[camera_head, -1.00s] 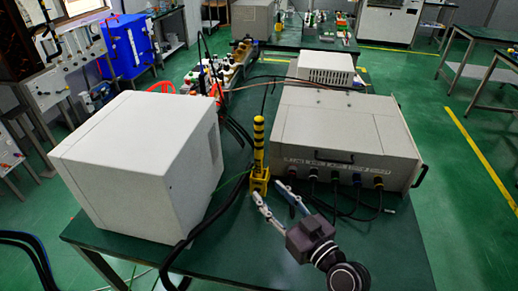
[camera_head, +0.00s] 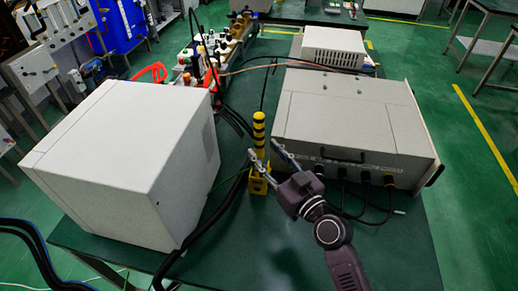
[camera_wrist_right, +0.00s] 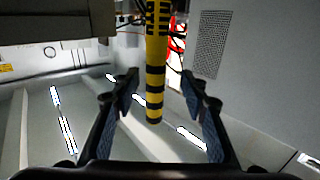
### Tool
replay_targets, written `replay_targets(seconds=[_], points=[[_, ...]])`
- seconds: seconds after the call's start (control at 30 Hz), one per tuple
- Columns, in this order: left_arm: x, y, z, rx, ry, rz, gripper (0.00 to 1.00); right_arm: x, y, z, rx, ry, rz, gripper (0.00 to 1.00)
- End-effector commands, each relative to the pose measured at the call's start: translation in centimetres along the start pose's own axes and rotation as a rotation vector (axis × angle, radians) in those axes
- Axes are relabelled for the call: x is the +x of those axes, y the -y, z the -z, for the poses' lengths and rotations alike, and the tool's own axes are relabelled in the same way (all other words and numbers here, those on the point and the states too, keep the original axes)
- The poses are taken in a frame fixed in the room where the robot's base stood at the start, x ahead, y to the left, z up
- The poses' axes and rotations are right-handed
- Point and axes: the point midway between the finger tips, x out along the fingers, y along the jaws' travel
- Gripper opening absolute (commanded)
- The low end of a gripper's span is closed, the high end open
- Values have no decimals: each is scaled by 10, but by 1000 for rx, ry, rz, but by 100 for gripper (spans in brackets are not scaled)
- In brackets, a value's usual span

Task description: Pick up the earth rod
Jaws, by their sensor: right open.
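The earth rod (camera_head: 259,132) is a black and yellow striped rod standing upright in a yellow holder (camera_head: 259,182) on the green table (camera_head: 230,235). My right gripper (camera_head: 263,152) is open in front of the rod, its fingers pointing at it. In the right wrist view, the rod (camera_wrist_right: 157,60) shows between the two spread fingers (camera_wrist_right: 160,82), with its end at the middle of the picture. Whether either finger touches the rod is hard to tell, but a gap shows on both sides. My left gripper is not in view.
A large white box (camera_head: 125,160) stands left of the rod, and a metal cabinet (camera_head: 350,120) with a black handle stands to its right. Black cables run along the white box beside the holder.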

Motion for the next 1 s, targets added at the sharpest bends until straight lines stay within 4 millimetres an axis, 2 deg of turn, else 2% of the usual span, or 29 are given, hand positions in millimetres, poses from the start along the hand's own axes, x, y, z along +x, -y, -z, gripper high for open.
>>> replay_targets(seconds=[0.13,0.3,0.5,0.67,1.0], points=[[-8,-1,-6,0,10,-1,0,20,-4,2,1,-1,-1,40],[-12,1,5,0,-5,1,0,39,-4,0,2,0,-1,40],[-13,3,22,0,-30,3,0,46,-4,-1,0,0,-1,40],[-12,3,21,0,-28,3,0,45,-4,-1,0,0,-1,39],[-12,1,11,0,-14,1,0,45,-4,-1,0,0,-1,2]])
